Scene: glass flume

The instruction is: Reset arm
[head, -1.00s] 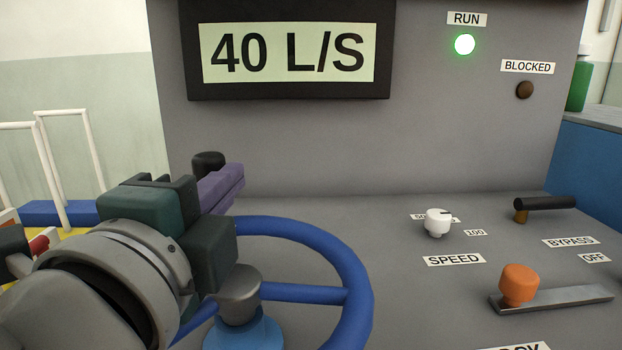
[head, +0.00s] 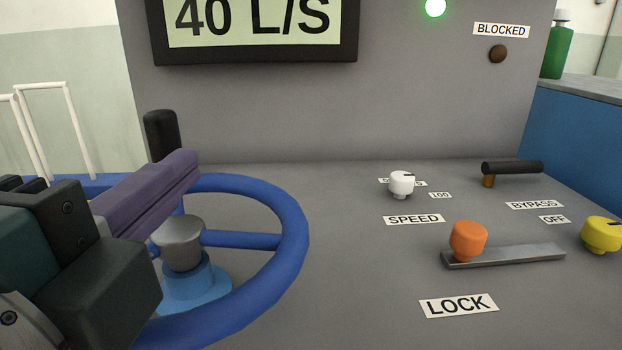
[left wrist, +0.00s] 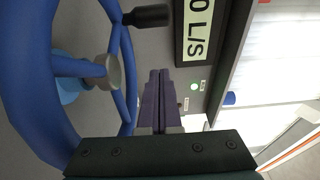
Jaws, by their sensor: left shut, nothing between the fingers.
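My left gripper (head: 190,160) comes in from the left in the head view, its purple fingers shut with nothing between them. It is in front of and above the left part of the blue handwheel (head: 292,235), hiding part of the rim. In the left wrist view the shut fingers (left wrist: 158,80) point toward the grey panel, beside the wheel (left wrist: 30,95). The wheel's black handle (head: 161,137) stands upright just behind the fingertips; it also shows in the left wrist view (left wrist: 147,16). I cannot tell whether the fingers touch the wheel. My right gripper is not in view.
The display (head: 250,22) reads 40 L/S. The green lamp (head: 435,7) is lit; the BLOCKED lamp (head: 498,54) is dark. On the console are a white SPEED knob (head: 401,184), a black BYPASS lever (head: 512,167), an orange LOCK knob (head: 468,240) and a yellow knob (head: 602,234).

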